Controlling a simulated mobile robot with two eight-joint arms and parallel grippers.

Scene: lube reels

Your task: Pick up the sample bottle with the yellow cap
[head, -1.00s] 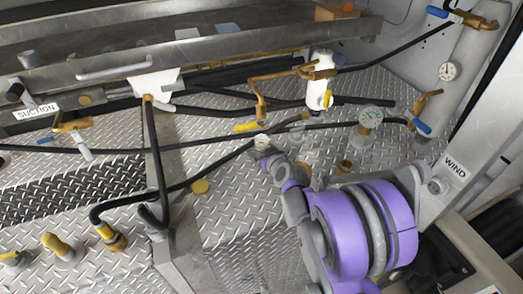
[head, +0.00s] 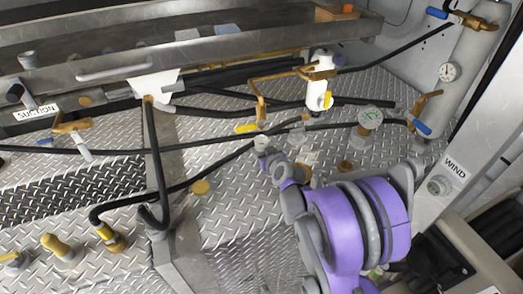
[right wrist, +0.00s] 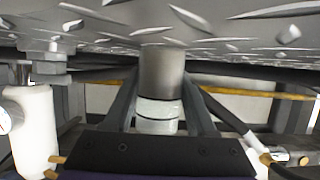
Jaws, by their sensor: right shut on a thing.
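My right gripper (head: 263,154) reaches in from the lower right over the diamond-plate deck. In the right wrist view my right gripper (right wrist: 158,112) is shut on a short cylindrical bottle with a grey part and a whitish, banded part (right wrist: 158,108). A finger stands on either side of it. In the head view the pale top of this bottle (head: 261,141) shows at the fingertips. I see no yellow on it, and the gripper hides part of it. A round yellow cap (head: 200,187) shows on the deck to the left, apart from the gripper. My left gripper is not in view.
Black hoses (head: 225,143) cross the deck close to my right gripper.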

